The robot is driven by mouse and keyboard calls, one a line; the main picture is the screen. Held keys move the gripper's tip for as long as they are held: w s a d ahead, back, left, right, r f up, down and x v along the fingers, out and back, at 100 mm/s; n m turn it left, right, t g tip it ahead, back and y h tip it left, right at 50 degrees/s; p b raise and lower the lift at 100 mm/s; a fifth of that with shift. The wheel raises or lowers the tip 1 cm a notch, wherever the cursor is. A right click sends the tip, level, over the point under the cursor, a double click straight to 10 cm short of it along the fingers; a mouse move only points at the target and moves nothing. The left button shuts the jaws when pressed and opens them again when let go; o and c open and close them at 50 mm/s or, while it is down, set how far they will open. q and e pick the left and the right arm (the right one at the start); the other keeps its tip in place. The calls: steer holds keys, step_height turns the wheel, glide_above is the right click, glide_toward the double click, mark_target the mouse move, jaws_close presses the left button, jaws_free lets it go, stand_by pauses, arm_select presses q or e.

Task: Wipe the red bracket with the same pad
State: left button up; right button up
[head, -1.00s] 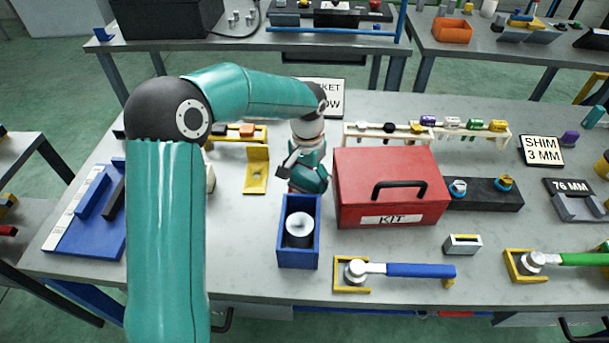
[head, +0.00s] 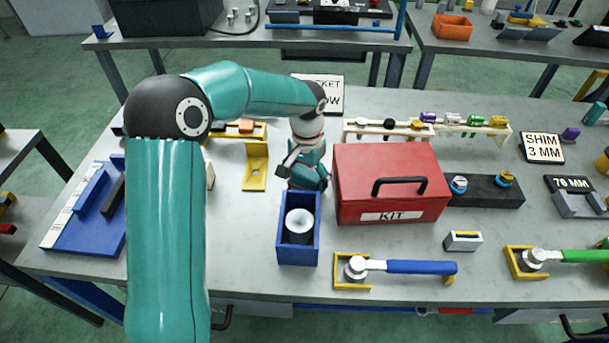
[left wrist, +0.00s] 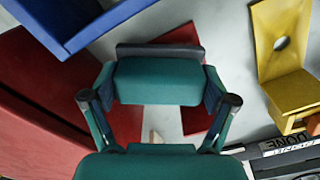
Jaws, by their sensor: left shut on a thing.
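My left gripper (head: 308,178) points down at the table between the yellow bracket and the red kit box, just behind the blue bin. In the left wrist view the left gripper (left wrist: 158,65) is shut; a dark grey strip shows at its tip, and what it holds is mostly hidden, so I cannot make out the pad clearly. The red bracket (left wrist: 196,118) lies under the gripper in the left wrist view, partly covered by it. In the head view the arm hides most of it. I cannot tell whether pad and bracket touch. My right gripper is not in view.
The red kit box (head: 390,185) stands close to the right of the gripper. The blue bin (head: 298,252) with a white-topped cylinder is in front. The yellow bracket (head: 255,170) is to the left. A rack (head: 428,128) stands behind the box.

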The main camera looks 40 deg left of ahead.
mark_target(290, 182)
arm_select(q)
steer(key=shift+f+b, duration=0.35)
steer(key=shift+f, duration=0.15)
steer(key=shift+s+a+r, duration=0.1)
steer(key=shift+s+a, duration=0.4)
steer(key=shift+a, duration=0.35)
steer(key=shift+s+a, duration=0.5)
steer(key=shift+a, duration=0.35)
steer(key=shift+b, duration=0.3)
steer(key=shift+w+d+f, duration=0.15)
steer(key=shift+w+d, duration=0.25)
steer(key=shift+d, duration=0.4)
steer(key=shift+w+d+f, duration=0.15)
steer(key=shift+w+d, duration=0.25)
steer(key=shift+d, duration=0.35)
steer(key=shift+w+d, duration=0.1)
steer(key=shift+d, duration=0.15)
steer(key=shift+c, duration=0.4)
steer(key=shift+w+a+r+p, duration=0.1)
steer(key=shift+r+p, duration=2.15)
steer(key=shift+r, duration=0.8)
